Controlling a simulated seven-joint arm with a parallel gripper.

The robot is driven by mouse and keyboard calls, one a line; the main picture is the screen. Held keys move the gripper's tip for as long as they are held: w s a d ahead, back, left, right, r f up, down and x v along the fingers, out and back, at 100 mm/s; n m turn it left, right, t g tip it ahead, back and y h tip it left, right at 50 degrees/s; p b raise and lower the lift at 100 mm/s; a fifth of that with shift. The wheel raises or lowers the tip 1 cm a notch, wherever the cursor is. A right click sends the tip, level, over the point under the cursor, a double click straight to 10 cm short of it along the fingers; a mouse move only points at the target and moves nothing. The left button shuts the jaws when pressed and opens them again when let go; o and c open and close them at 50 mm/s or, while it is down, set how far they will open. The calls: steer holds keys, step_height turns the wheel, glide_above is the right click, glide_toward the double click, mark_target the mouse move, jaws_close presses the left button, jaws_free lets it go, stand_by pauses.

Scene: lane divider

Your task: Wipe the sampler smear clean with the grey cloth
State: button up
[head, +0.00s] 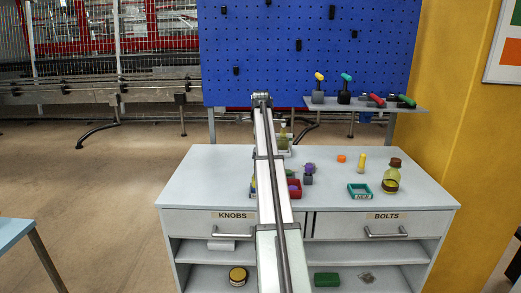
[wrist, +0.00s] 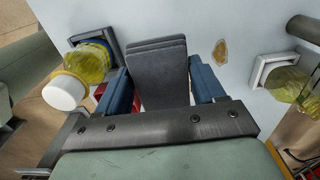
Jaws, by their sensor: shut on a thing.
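The grey cloth (wrist: 158,80), a folded dark pad, is between the blue fingers of my gripper (wrist: 160,68) in the wrist view. The gripper is shut on it. The smear (wrist: 220,52) is a small yellow-brown patch on the pale counter top, to the right of the cloth and apart from it in the picture. I cannot tell whether the cloth touches the counter. In the head view my arm runs up the middle and hides the gripper, the cloth and the smear.
In the wrist view, a white-capped yellow bottle (wrist: 88,65) is left of the gripper and another yellow bottle (wrist: 290,85) is at the right edge.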

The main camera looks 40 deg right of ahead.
steer(key=shift+c, duration=0.7)
steer(key=shift+w+d, duration=0.25)
steer(key=w+d+f, duration=0.2)
steer(key=w+d, duration=0.5)
steer(key=d, duration=0.1)
steer(key=shift+w+f, duration=0.15)
steer(key=shift+f, duration=3.5)
steer(key=shift+d+f, duration=0.2)
steer(key=shift+c, duration=0.2)
steer(key=shift+s+d+f, duration=0.25)
steer(key=shift+s+d, duration=0.25)
steer(key=shift+s, duration=0.2)
steer(key=shift+s+d, duration=1.85)
steer(key=w+a, duration=0.5)
steer(key=shift+r, duration=4.1)
